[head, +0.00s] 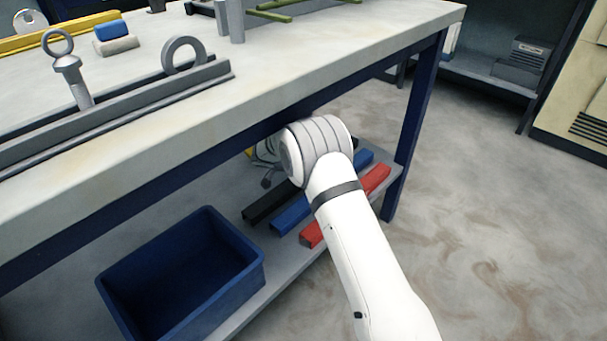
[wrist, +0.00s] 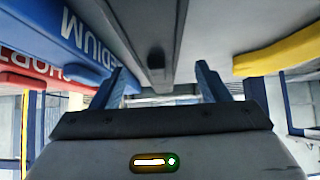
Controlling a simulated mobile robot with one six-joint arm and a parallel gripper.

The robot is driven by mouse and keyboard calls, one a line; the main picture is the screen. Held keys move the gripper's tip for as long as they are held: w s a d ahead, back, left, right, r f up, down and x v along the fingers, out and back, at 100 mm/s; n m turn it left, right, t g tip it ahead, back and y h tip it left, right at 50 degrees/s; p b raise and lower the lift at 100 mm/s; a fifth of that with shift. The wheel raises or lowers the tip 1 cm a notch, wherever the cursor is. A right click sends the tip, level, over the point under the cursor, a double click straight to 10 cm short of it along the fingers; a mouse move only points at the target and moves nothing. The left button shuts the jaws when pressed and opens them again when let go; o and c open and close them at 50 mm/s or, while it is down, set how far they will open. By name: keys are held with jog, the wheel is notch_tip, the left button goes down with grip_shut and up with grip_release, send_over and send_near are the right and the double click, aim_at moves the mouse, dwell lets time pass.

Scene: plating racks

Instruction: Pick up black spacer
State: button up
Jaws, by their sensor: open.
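The black spacer (head: 268,204) is a dark bar lying on the lower shelf under the bench, left of a blue spacer (head: 291,213) and a red spacer (head: 312,234). My arm hides its far part in the head view. In the wrist view, my gripper (wrist: 160,70) is open, with its two blue fingers apart. A dark grey bar (wrist: 150,25), apparently the black spacer, runs into the space between them; I cannot tell whether they touch it. The blue bar marked MEDIUM (wrist: 58,42) lies to its left.
A dark blue bin (head: 185,270) stands at the left of the shelf. The bench edge (head: 250,95) and its right leg (head: 415,130) are close to my arm. A yellow item (wrist: 278,52) lies right of the fingers. The floor at right is clear.

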jog(key=x, duration=0.5)
jog(key=shift+w+d, duration=0.2)
jog(key=shift+d, duration=0.05)
jog(key=shift+r, duration=0.1)
jog(key=shift+c, duration=0.3)
jog(key=c, duration=1.1)
